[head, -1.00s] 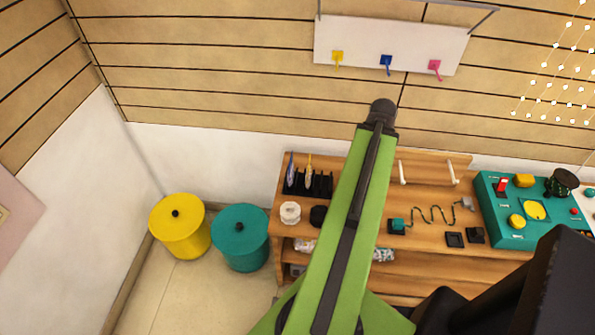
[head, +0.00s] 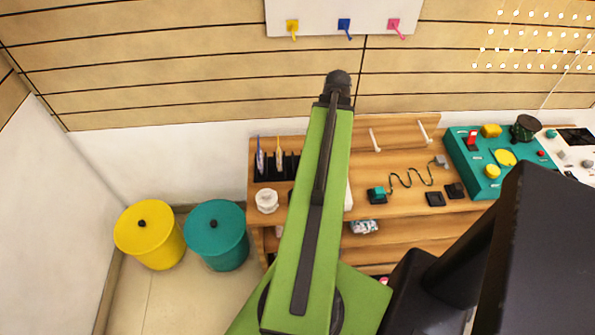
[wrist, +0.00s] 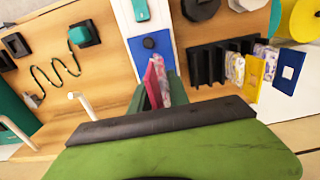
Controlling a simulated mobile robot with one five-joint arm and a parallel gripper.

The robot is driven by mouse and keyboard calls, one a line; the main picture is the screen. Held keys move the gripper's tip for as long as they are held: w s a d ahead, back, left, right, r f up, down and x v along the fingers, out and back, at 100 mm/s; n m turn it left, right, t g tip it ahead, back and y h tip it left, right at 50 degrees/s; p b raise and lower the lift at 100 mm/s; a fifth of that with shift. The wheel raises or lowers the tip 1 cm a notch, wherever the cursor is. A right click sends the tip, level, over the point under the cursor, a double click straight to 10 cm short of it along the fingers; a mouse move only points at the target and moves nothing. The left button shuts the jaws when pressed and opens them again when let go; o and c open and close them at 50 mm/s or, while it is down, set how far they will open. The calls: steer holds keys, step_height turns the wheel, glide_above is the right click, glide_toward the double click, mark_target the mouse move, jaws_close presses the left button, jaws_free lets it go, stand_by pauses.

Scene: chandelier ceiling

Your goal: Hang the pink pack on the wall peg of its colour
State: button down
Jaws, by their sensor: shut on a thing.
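The pink pack (wrist: 154,84) is in the wrist view, edge-on, with a clear printed bag beside its pink card. The green fingers of my gripper (wrist: 155,94) are shut on it. The wall board (head: 340,14) in the head view carries the pink peg (head: 395,25) at its right, the blue peg (head: 344,25) in the middle and the yellow peg (head: 292,27) at its left. The pegs are bare. In the head view my gripper is out of sight and my green arm rises in front of the bench.
The wooden bench (head: 410,165) stands under the board, with a teal control box (head: 465,165) on it. In the wrist view a black rack (wrist: 207,64) stands close to the right of my gripper, with a yellow pack (wrist: 254,77) near it. Yellow and teal bins stand left.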

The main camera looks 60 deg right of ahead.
steer(key=w+f+b, duration=0.3)
steer(key=w, duration=0.1)
steer(key=w+f+b, duration=0.3)
steer(key=f+b, duration=0.1)
steer(key=w+a+f+b, duration=0.1)
steer(key=w+f+b, duration=0.3)
steer(key=shift+w+a, duration=0.1)
steer(key=shift+w, duration=0.2)
steer(key=shift+r, duration=0.3)
steer(key=shift+f, duration=0.2)
steer(key=c, duration=1.3)
jaws_free()
steer(key=shift+o, duration=0.2)
steer(key=shift+r, duration=0.15)
